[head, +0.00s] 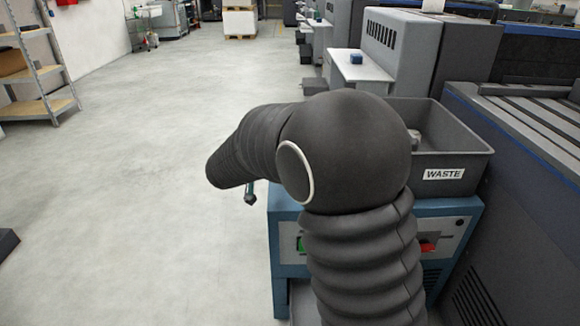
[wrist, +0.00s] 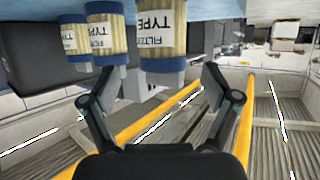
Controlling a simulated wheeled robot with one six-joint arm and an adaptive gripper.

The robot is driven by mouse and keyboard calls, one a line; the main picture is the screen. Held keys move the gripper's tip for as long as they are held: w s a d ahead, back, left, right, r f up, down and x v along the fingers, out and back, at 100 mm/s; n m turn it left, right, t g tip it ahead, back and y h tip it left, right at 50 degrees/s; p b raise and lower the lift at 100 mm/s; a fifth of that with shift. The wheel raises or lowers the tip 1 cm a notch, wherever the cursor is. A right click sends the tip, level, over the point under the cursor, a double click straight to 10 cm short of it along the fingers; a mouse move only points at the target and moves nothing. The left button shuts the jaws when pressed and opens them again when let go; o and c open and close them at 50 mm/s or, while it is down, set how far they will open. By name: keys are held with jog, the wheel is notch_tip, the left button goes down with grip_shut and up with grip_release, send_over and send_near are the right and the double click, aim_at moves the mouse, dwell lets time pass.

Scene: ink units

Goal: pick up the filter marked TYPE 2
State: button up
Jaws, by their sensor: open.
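Three filters with tan pleated bodies, blue end caps and white labels show at the top of the wrist view: a right one (wrist: 162,40), a middle one (wrist: 107,38) and a left one (wrist: 75,40). The labels read FILTER TYPE, but I cannot make out any number. My gripper (wrist: 160,76) is open and empty. The right filter is centred ahead between its fingertips; I cannot tell the exact gap. In the head view my arm hides most of the gripper, and no filter shows there.
A dark grey bin marked WASTE (head: 445,174) stands right of my arm on a blue-grey cabinet (head: 455,225), with a grey object inside. Machines line the right side. A shelf rack (head: 35,75) stands at the far left. The floor on the left is mostly clear.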

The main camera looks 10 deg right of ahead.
jog(key=shift+b+x, duration=0.35)
jog(key=shift+x, duration=2.4)
jog(key=shift+w+a, duration=0.1)
jog(key=shift+a, duration=0.05)
jog(key=c, duration=1.3)
